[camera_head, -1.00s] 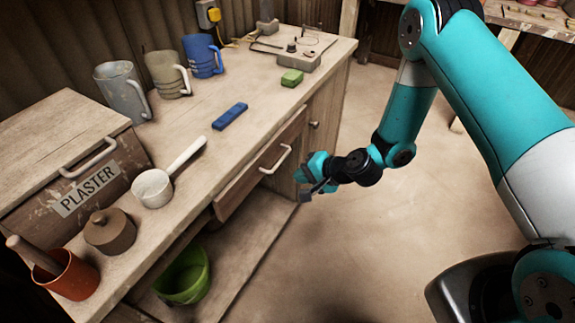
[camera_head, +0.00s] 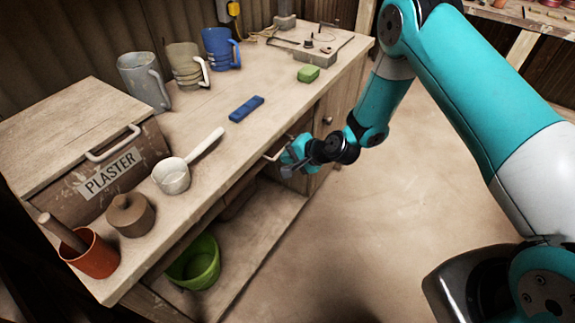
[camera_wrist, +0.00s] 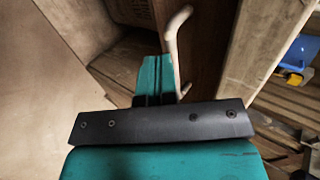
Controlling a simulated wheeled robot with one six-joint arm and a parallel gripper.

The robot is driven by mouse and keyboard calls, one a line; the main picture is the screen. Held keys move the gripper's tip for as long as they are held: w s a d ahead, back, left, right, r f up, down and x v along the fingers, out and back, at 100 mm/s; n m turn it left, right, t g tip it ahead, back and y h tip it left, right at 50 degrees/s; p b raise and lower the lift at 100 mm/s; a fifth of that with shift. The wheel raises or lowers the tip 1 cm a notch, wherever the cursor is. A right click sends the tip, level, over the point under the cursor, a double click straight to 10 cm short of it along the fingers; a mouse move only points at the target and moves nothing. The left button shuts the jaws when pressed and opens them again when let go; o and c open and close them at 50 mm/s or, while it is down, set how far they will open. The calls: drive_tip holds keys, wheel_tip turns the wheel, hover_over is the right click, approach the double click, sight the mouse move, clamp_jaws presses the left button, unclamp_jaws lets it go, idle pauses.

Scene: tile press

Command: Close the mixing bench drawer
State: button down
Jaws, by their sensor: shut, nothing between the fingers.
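The mixing bench (camera_head: 190,130) stands on the left with its drawer (camera_head: 240,187) under the top. The drawer front sits close to the bench face; I cannot tell whether it is fully flush. Its pale handle (camera_head: 275,149) is partly hidden by my gripper (camera_head: 287,161). In the wrist view the handle (camera_wrist: 173,40) stands out from the brown drawer front (camera_wrist: 208,45). My gripper (camera_wrist: 153,65) is shut and empty, beside the handle and near the front. I cannot tell whether it touches either.
A green bucket (camera_head: 196,263) is on the lower shelf. The floor (camera_head: 380,220) to the right is clear.

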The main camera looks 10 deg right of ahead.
drive_tip(key=shift+w+a+r, duration=0.1)
drive_tip(key=shift+w+r, duration=0.05)
drive_tip(key=shift+w, duration=0.2)
drive_tip(key=shift+r, duration=0.1)
drive_tip(key=b+v, duration=0.1)
drive_tip(key=v, duration=1.6)
drive_tip(key=shift+s+b, duration=0.35)
